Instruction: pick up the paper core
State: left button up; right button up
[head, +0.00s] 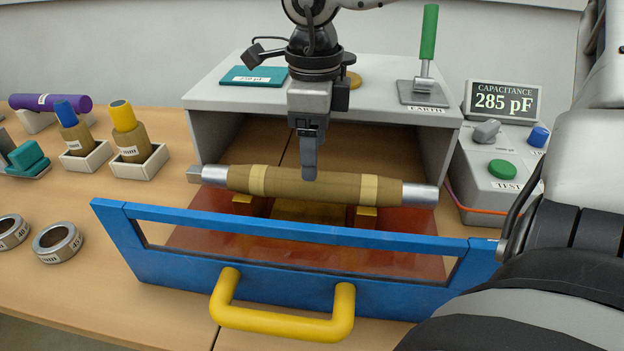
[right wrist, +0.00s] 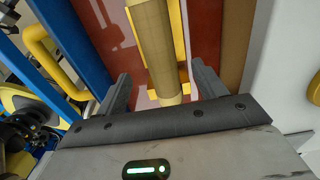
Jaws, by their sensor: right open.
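The paper core (head: 315,185) is a brown roll with two paler bands and silver metal ends. It lies level across two yellow-topped supports above a red tray (head: 420,258), behind the blue front panel. My right gripper (head: 308,172) points down from above at the core's middle; its near finger overlaps the core in the head view. In the right wrist view the two fingers of my right gripper (right wrist: 163,88) stand apart, with the brown core (right wrist: 153,40) running between them. I cannot tell whether they touch it. My left gripper is not in view.
The blue panel (head: 150,262) with a yellow handle (head: 285,318) stands in front. A grey housing (head: 215,95) with a green-handled lever (head: 428,45) is behind. A capacitance meter (head: 503,101) stands right. Rolls in holders (head: 132,143) and metal rings (head: 57,243) are left.

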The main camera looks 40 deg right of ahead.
aim_at(307, 185)
jog(key=shift+f+p, duration=0.45)
jog(key=shift+f, duration=2.5)
jog(key=shift+w+r, duration=0.1)
grip_shut()
